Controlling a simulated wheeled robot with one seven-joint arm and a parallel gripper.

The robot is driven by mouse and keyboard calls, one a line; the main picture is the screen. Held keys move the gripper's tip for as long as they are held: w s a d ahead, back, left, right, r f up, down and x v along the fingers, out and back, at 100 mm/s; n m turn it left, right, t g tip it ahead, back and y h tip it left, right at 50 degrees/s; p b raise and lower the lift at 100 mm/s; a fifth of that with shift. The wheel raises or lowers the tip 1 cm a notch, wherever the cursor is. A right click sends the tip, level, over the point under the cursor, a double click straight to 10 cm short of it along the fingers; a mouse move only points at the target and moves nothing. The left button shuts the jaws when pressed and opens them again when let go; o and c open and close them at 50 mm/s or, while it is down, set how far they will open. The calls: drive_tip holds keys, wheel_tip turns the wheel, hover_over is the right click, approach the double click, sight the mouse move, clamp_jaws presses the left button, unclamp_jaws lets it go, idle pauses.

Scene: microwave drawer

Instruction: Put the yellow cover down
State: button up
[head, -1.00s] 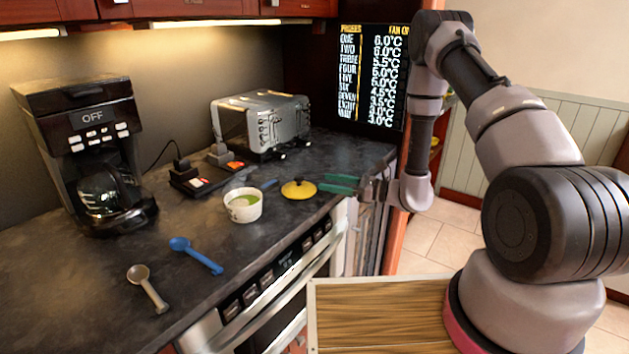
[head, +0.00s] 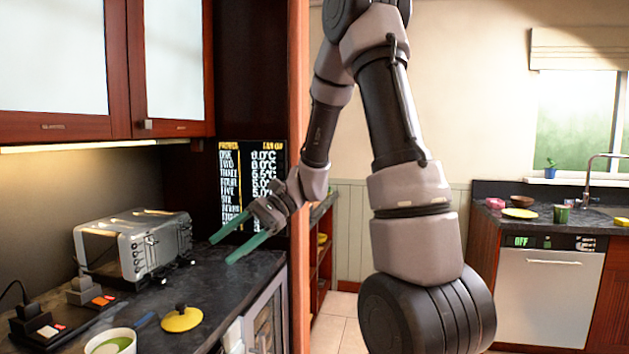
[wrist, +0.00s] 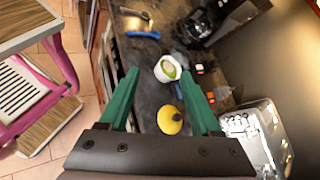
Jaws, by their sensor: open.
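The yellow cover (head: 182,319), a round lid with a dark knob, lies on the dark counter (head: 222,283) beside the white bowl (head: 112,342). In the wrist view the yellow cover (wrist: 170,120) shows between my fingers but farther off, on the counter. My gripper (head: 219,250) has two green fingers spread apart. It is empty and raised above the counter, up and to the right of the cover. The fingers also show spread in the wrist view (wrist: 160,92). Nothing touches the cover from above.
A silver toaster (head: 135,247) stands behind the cover, against the wall. Black boxes with red switches (head: 45,335) sit to the left. A tall cabinet panel (head: 299,150) edges the counter on the right. The blue spoon (wrist: 142,35) lies beyond the bowl.

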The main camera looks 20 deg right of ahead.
drive_tip(key=s+d+r+n+t+h, duration=0.5)
drive_tip(key=s+d+r+t+h, duration=0.4)
drive_tip(key=d+r, duration=0.5)
drive_tip(key=shift+s+d+t+h, duration=0.3)
drive_tip(key=shift+s+d+h, duration=0.15)
drive_tip(key=shift+s, duration=0.3)
drive_tip(key=shift+a, duration=0.1)
